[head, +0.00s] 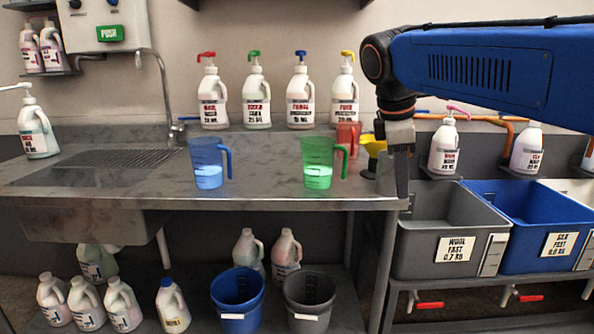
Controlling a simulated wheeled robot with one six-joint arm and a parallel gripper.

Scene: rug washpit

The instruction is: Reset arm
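My gripper (401,165) hangs pointing down at the right end of the steel counter (255,190), above the gap by the grey bin. Its fingers show edge-on, so whether they are apart or closed cannot be seen. No held object shows. A blue measuring jug (208,160) and a green measuring jug (318,162) stand upright on the counter to its left, each with liquid at the bottom. A red jug (348,137) and a yellow funnel (373,146) stand just left of my gripper, partly hidden.
Several pump bottles (256,98) line the back ledge. A sink (95,170) lies at the left. A grey bin (440,225) and a blue bin (540,225) stand at the right. Buckets (238,300) and jugs stand below. The counter's front middle is clear.

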